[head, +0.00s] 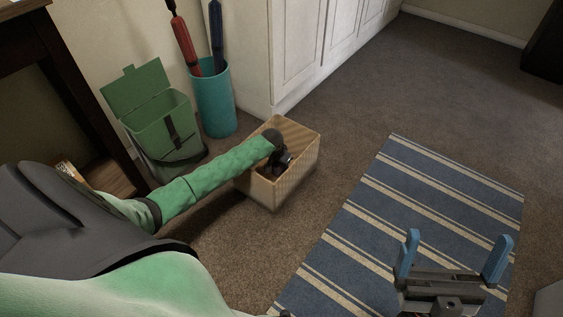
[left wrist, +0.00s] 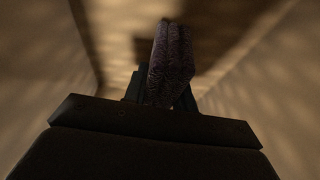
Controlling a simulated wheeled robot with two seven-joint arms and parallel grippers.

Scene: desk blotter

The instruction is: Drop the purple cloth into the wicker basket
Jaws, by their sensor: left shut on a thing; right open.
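The wicker basket (head: 301,168) is a light tan open box on the carpet near the white cabinet. My left arm reaches into it from the left, and my left gripper (head: 279,162) is down inside its opening. In the left wrist view my left gripper (left wrist: 163,90) is shut on the purple cloth (left wrist: 172,60), which looks dark and folded, with the basket's inner walls (left wrist: 255,75) around it. The cloth cannot be made out in the head view. My right gripper (head: 452,262), with blue fingers, is open and empty above the striped rug.
A green lidded bin (head: 160,122) and a teal holder (head: 215,103) with umbrellas stand behind the basket to the left. The white cabinet (head: 285,45) is just behind it. A blue striped rug (head: 400,205) lies to the right. Carpet at upper right is clear.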

